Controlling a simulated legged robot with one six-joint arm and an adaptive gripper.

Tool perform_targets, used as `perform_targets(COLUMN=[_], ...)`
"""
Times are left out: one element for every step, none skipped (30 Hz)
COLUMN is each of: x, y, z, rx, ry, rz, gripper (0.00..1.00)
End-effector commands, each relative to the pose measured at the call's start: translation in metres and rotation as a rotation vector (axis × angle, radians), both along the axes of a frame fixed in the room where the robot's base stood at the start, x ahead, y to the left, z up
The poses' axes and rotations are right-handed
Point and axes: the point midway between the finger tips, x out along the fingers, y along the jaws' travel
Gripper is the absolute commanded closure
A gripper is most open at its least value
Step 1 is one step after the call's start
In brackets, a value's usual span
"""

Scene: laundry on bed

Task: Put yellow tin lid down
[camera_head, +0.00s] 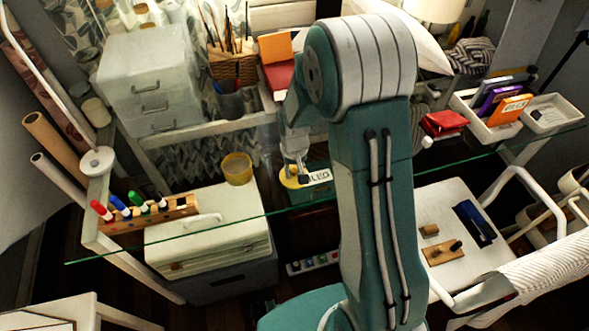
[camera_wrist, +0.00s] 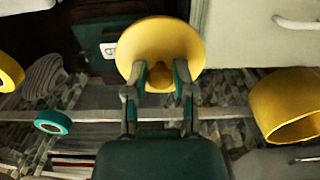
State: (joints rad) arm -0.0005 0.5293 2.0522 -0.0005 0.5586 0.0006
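The yellow tin lid (camera_wrist: 160,42) is a round disc with a small knob, in the upper middle of the wrist view. My gripper (camera_wrist: 160,78) is shut on its knob, with one finger on each side. In the head view, my gripper (camera_head: 297,172) is above the glass table, and a yellow edge of the lid (camera_head: 289,182) shows below it. The open yellow tin (camera_head: 237,168) stands to the left of it on the glass; it also shows at the right of the wrist view (camera_wrist: 277,105). My arm hides the area right of the gripper.
A rack of coloured markers (camera_head: 150,212) is at the left of the glass table (camera_head: 120,252). White drawers (camera_head: 150,75) and a basket of brushes (camera_head: 232,65) stand behind. A teal tape roll (camera_wrist: 52,122) lies left of my gripper. White trays (camera_head: 485,128) are at the right.

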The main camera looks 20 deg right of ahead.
Motion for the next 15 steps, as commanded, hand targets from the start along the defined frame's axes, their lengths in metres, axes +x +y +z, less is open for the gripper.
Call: perform_targets(x=[-0.0002, -0.0002, -0.0002, -0.0002, -0.0002, -0.0002, -0.0002, -0.0002, -0.0002, -0.0002, -0.0002, -0.0001, 0.0, 0.0002, 0.0004], y=[0.0, -0.0001, -0.0001, -0.0002, -0.0004, -0.0007, -0.0009, -0.001, -0.001, -0.0009, -0.0008, -0.0005, -0.0003, -0.0002, -0.0001], z=[0.0, 0.0, 0.0001, 0.0001, 0.0001, 0.0001, 0.0002, 0.0002, 0.0002, 0.0002, 0.0004, 0.0012, 0.0026, 0.0047, 0.0088], rx=[0.0, 0.0, 0.0, 0.0, 0.0, 0.001, 0.001, 0.001, 0.001, 0.001, 0.001, 0.001, 0.0, 0.0, 0.0], ry=[0.0, 0.001, 0.001, 0.001, 0.001, 0.001, 0.001, 0.001, 0.001, 0.001, 0.0, 0.0, -0.001, -0.001, -0.002], rz=[0.0, 0.0, 0.0, 0.0, 0.0, 0.0, 0.0, 0.0, 0.0, 0.0, 0.0, 0.0, 0.0, 0.0, 0.0], gripper=[0.38, 0.38, 0.38, 0.38, 0.38, 0.38, 0.38, 0.38, 0.38, 0.38, 0.38, 0.38, 0.38, 0.38, 0.38])
